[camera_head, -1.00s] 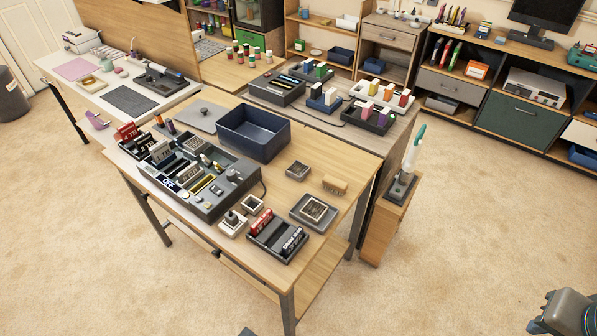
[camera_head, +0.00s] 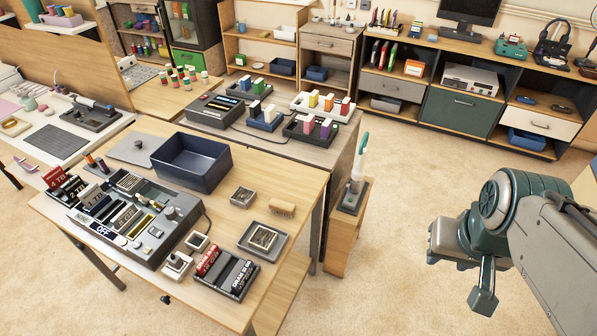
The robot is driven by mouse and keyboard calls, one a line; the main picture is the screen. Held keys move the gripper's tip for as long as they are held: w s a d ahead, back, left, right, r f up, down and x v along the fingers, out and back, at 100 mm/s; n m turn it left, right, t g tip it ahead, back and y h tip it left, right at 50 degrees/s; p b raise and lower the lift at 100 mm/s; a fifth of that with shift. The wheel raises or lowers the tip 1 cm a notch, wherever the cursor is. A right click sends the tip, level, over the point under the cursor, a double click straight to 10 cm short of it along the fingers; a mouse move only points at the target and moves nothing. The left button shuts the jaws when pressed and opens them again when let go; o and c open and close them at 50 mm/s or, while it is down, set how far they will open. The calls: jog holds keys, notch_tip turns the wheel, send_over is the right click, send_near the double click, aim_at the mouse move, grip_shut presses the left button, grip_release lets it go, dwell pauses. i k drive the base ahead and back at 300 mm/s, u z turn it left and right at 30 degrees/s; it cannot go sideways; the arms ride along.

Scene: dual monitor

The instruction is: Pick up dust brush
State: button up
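A small tan block-shaped brush (camera_head: 282,207) lies on the wooden table near its right edge, behind a square grey tray. It looks like the dust brush, but its bristles are too small to make out. A white tool with a teal handle (camera_head: 360,158) stands upright in a dark holder beside the table. My arm (camera_head: 505,215) is at the right, over open floor and well apart from the brush. Its end is partly hidden by its own links, so whether my gripper is open or shut cannot be told.
The wooden table (camera_head: 302,188) also holds a dark blue bin (camera_head: 192,163), a grey control box (camera_head: 172,238), a square grey tray (camera_head: 281,250) and a battery holder (camera_head: 239,278). Shelving (camera_head: 505,108) lines the back. Carpet between the table and my arm is clear.

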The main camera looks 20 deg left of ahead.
aim_at(275, 205)
jog(key=i, duration=1.2)
jog(key=u, duration=2.1)
